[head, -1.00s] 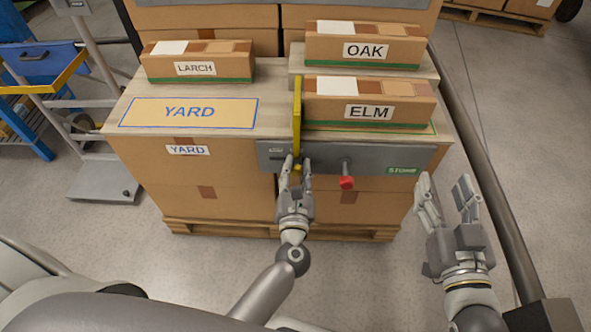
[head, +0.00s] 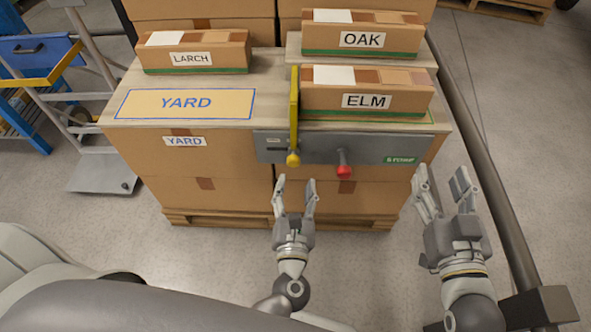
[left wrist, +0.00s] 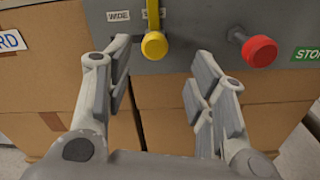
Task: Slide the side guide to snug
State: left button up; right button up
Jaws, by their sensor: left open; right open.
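The yellow side guide (head: 294,108) stands upright along the left end of the ELM box (head: 366,95); I cannot tell whether they touch. Its yellow knob (head: 293,160) sticks out of the grey panel (head: 270,145) and also shows in the left wrist view (left wrist: 154,45), beside a WIDE label (left wrist: 119,16). A red knob (head: 344,171) is to its right. My left gripper (head: 295,184) is open and empty, just below and in front of the yellow knob, apart from it. My right gripper (head: 443,180) is open and empty, right of the stack.
The LARCH box (head: 195,53) and OAK box (head: 361,36) stand behind on the board. The yellow YARD area (head: 185,104) left of the guide is bare. A dark rail (head: 480,150) runs along the right. A cart (head: 90,130) stands at left.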

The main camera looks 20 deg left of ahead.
pick_arm(q)
jog(key=v, duration=0.3)
jog(key=shift+s+d, duration=0.1)
jog(key=shift+s, duration=0.2)
